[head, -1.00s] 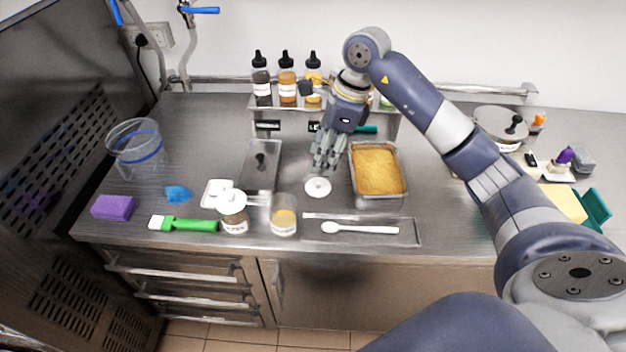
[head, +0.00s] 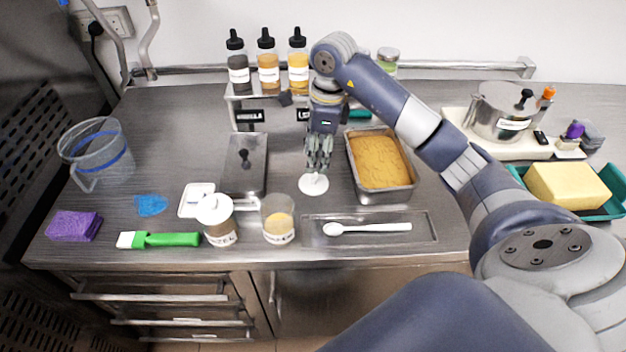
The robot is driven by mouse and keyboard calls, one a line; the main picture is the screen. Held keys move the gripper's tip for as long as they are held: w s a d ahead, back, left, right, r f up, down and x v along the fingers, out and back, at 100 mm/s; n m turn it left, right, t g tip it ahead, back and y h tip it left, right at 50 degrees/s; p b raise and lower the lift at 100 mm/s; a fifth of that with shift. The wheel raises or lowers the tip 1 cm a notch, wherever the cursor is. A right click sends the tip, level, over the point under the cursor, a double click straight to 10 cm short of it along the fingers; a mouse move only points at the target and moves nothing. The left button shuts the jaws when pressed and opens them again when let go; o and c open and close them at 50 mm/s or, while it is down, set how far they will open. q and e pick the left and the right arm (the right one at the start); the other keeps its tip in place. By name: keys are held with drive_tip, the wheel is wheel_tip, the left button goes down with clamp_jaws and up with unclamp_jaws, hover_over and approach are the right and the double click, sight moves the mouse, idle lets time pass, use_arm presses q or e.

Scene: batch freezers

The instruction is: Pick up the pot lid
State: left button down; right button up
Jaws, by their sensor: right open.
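A steel pot (head: 490,122) with a white label stands at the back right. Its flat steel lid (head: 505,98) has a black knob and appears to rest on top. My right gripper (head: 318,166) is open and points down, empty, at mid-counter, well left of the pot. Its fingertips are just above or at a small white round disc (head: 313,185); I cannot tell whether they touch it. A rectangular steel pan (head: 258,178) left of the gripper also has a cover with a black knob. My left gripper is out of view.
A pan of yellow-brown food (head: 383,165) stands right of the gripper. A bottle rack (head: 238,116) is behind it. Jars (head: 278,230) and a spoon tray (head: 427,232) line the front. My right arm spans the space towards the pot.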

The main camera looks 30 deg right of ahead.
sight(314, 176)
drive_tip(key=shift+a+f, duration=0.1)
drive_tip(key=shift+f, duration=0.7)
drive_tip(key=f+p, duration=0.1)
drive_tip(key=f, duration=0.1)
drive_tip(key=f+p, duration=0.1)
drive_tip(key=f, duration=0.1)
drive_tip(key=shift+w+f, duration=0.2)
drive_tip(key=shift+f, duration=0.1)
drive_tip(key=shift+w+f, duration=0.1)
drive_tip(key=shift+f, duration=0.3)
drive_tip(key=shift+c, duration=0.4)
drive_tip(key=c, duration=0.8)
